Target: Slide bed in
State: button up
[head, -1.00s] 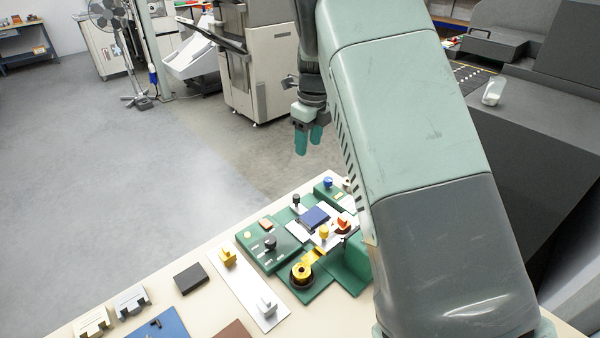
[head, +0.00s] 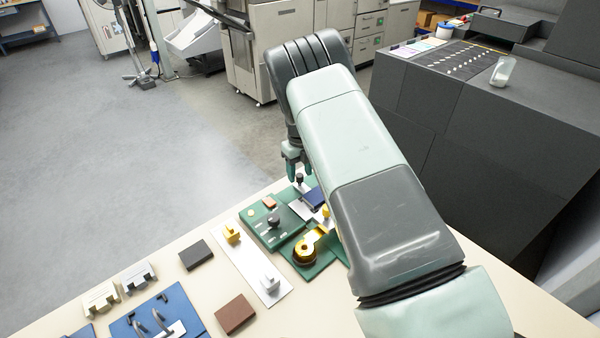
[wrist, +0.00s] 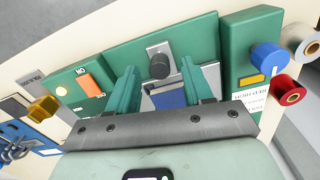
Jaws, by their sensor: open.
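The green machine (head: 262,230) stands on the cream table. Its bed appears to be the silver plate carrying a blue block (head: 315,197), with a black knob (head: 299,179) at its far end. The wrist view shows the black knob (wrist: 160,62) upright and the blue block (wrist: 168,97) nearer my gripper's base. My gripper (head: 297,170) is open and empty, just above the knob. In the wrist view its green fingers (wrist: 158,72) lie on either side of the knob; I cannot tell whether they touch it. My arm hides the machine's right part in the head view.
A gold spool (head: 305,253) and a dark knob (head: 274,221) are on the machine's near side. An orange button (wrist: 91,85) is left of my fingers, and blue (wrist: 268,56) and red (wrist: 284,88) knobs are right. A white strip (head: 250,262) with blocks lies left.

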jog(key=shift+f, duration=0.5)
jog(key=shift+c, duration=0.2)
grip_shut()
